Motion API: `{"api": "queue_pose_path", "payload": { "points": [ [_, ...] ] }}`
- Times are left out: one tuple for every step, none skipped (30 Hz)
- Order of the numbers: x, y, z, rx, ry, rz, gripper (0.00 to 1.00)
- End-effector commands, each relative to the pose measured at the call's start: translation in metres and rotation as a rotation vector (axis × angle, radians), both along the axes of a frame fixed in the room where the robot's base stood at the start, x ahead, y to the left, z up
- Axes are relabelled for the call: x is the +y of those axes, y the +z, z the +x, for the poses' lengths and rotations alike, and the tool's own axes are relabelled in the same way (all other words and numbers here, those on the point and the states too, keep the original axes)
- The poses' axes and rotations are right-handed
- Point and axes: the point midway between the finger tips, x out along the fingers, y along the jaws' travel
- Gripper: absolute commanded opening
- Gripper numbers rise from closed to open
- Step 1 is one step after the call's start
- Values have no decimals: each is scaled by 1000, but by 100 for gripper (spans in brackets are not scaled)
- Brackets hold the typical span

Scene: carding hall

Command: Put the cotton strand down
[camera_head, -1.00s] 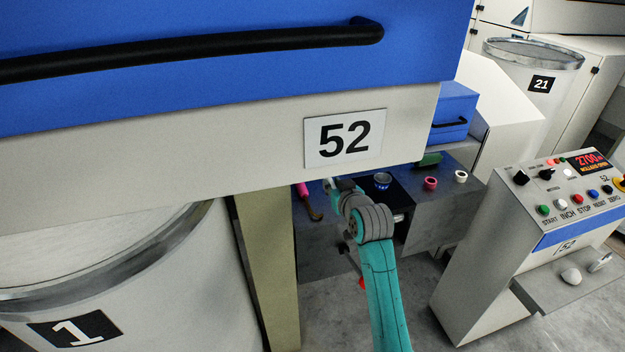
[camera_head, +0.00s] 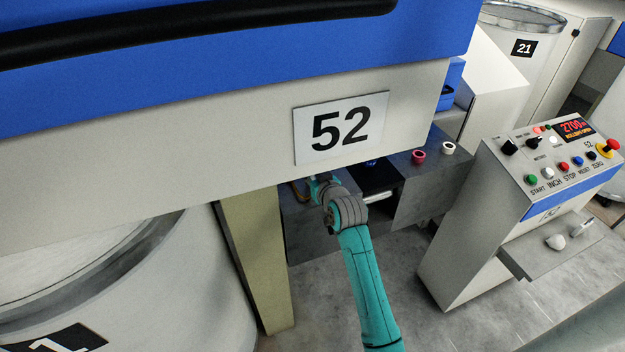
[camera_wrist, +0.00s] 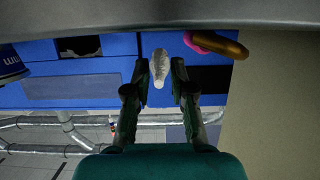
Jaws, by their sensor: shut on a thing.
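The cotton strand (camera_wrist: 160,68) is a short, pale, fluffy piece between the two dark green fingers of my gripper (camera_wrist: 158,82) in the wrist view. My gripper is shut on it. In the head view my arm reaches under the white panel marked 52, and the panel's lower edge hides most of the gripper. The strand cannot be seen there.
A tool with a pink part and brown handle (camera_wrist: 222,45) lies right of the strand. A red ring (camera_head: 418,157) and a white ring (camera_head: 448,148) sit on the grey surface. The control console (camera_head: 520,220) stands right. The panel (camera_head: 240,165) overhangs my arm.

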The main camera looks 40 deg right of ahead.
Motion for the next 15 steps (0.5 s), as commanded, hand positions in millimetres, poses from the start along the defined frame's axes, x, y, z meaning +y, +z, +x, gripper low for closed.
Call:
{"api": "queue_pose_path", "payload": {
  "points": [
    [0,-9,0,3,0,2,0],
    [0,-13,0,3,0,2,0],
    [0,-17,0,2,0,1,0],
    [0,-18,0,1,0,0,0],
    [0,-20,0,1,0,0,0],
    [0,-20,0,0,0,0,0],
    [0,-20,0,0,0,0,0],
    [0,-19,0,0,0,0,0],
    [0,-19,0,0,0,0,0],
    [0,-19,0,0,0,0,0],
    [0,-19,0,0,0,0,0],
    [0,-20,0,0,0,0,0],
    [0,-20,0,0,0,0,0],
    [0,-21,0,0,0,0,0],
    [0,-22,0,1,0,0,0]
  ]
}}
